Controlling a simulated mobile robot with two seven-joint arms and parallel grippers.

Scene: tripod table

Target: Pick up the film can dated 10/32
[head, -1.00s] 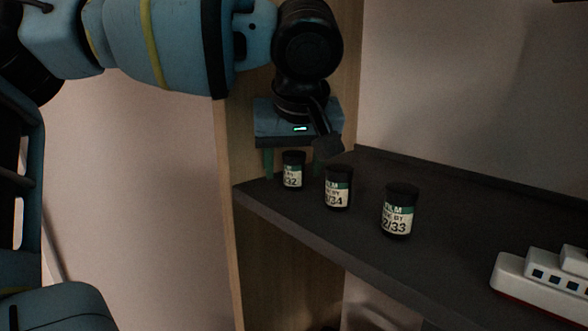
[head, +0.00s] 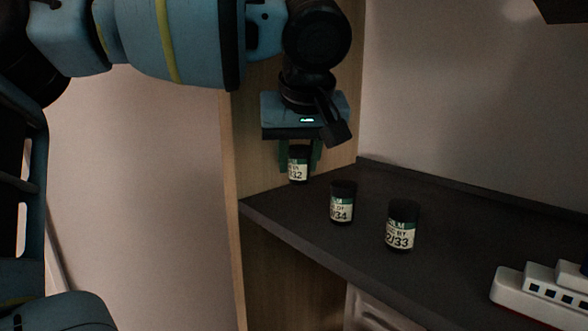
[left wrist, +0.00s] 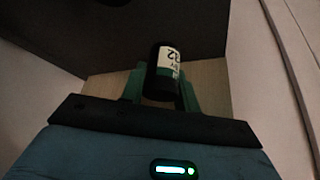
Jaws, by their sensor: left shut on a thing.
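My left gripper (head: 300,165) is shut on a small black film can (head: 298,168) with a white and green label. The label's date ends in 32; its first part is not clear. The can is upright between the two green fingers and held a little above the dark shelf (head: 290,235), near its left end. In the left wrist view the same can (left wrist: 163,72) sits between the fingers, its label partly readable. A can ending in /34 (head: 342,204) and one ending in 2/33 (head: 401,228) stand on the shelf. My right gripper is not in view.
A white toy ship (head: 535,292) with a red base stands at the right of the shelf. A wooden side panel (head: 265,150) rises behind the held can at the shelf's left end. The shelf behind the two standing cans is clear.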

